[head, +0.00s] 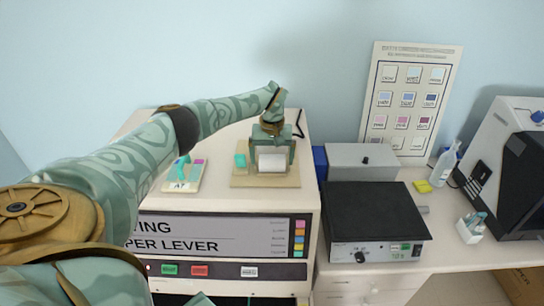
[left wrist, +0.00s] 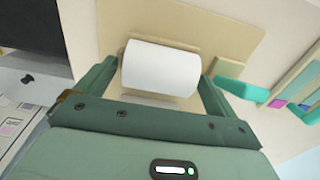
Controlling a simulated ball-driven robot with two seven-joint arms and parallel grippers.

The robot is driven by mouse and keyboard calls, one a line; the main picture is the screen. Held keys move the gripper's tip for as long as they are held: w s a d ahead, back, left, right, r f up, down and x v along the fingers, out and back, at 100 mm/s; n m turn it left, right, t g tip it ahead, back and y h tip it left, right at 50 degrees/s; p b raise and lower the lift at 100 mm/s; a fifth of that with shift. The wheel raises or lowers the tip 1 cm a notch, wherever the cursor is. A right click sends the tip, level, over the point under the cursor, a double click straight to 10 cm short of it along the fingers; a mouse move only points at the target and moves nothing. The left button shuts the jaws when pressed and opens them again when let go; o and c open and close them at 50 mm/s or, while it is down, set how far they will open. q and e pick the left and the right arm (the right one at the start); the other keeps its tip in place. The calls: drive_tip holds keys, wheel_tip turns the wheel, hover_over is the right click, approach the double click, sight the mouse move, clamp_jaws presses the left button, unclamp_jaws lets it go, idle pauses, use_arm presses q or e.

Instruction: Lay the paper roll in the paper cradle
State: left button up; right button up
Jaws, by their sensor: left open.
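The white paper roll (head: 272,163) sits at the tan cradle board (head: 240,182) on top of the cabinet. In the left wrist view the paper roll (left wrist: 160,68) lies between the two fingers of my left gripper (left wrist: 158,74), with tan cradle parts (left wrist: 188,50) along its far side and ends. My left gripper also shows in the head view (head: 272,156), reaching down over the roll. It is open, with the fingers apart beside the roll's ends. How the roll rests underneath is hidden. My right gripper is not in view.
A teal block (head: 240,160) stands left of the roll. A pale pad with a teal piece and coloured marks (head: 181,186) lies further left. A black-topped device (head: 374,212) and a grey box (head: 361,161) stand on the lower bench at right. The cabinet's left top is partly behind my arm.

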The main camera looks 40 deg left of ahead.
use_arm(q)
wheel_tip(320, 180, up, 12)
drive_tip(key=b, duration=0.1)
drive_tip(key=shift+r, duration=0.15)
idle(0.6)
